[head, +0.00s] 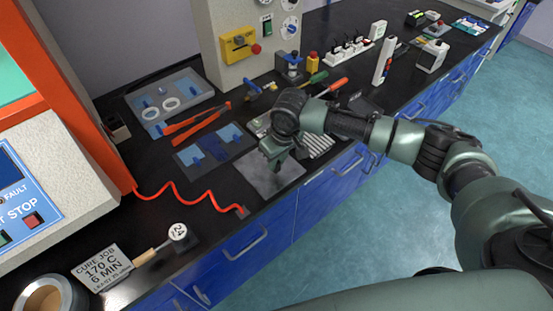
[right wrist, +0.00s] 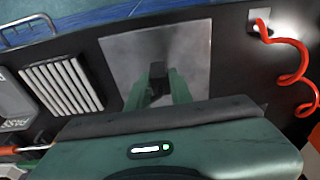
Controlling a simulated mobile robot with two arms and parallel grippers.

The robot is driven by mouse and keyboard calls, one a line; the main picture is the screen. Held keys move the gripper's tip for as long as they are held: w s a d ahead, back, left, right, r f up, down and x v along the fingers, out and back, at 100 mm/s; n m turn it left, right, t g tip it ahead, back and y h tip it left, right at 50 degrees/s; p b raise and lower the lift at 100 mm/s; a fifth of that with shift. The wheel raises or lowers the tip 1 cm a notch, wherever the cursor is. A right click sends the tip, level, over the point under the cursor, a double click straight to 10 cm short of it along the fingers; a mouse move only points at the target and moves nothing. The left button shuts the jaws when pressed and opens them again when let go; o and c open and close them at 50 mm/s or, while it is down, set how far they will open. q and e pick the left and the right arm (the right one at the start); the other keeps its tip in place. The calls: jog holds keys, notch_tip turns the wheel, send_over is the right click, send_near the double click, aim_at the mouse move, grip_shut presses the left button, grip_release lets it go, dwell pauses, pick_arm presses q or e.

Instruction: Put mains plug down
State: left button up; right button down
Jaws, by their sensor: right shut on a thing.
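My right gripper (head: 276,160) points down over a bare grey square plate (head: 262,183) near the front edge of the bench. In the right wrist view, its green fingers (right wrist: 158,88) are shut on a small dark thing (right wrist: 157,70), which I take to be the mains plug. The plate (right wrist: 122,60) lies beneath it in that view. I cannot tell whether the plug touches the plate. The plug is mostly hidden by the gripper in the head view. My left gripper is not in view.
A coiled red cord (head: 180,192) ends at a small block left of the plate. A ribbed pad (head: 318,146) lies to its right. Blue mats (head: 215,147) and orange-handled tools lie behind. A white power strip (head: 349,51) stands farther back.

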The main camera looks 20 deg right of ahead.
jog(key=shift+f, duration=0.1)
jog(key=c, duration=1.3)
grip_release()
jog(key=shift+o, duration=0.2)
jog(key=a+v, duration=0.1)
jog(key=v, duration=1.1)
jog(key=shift+d+b, duration=0.45)
jog(key=shift+d, duration=0.05)
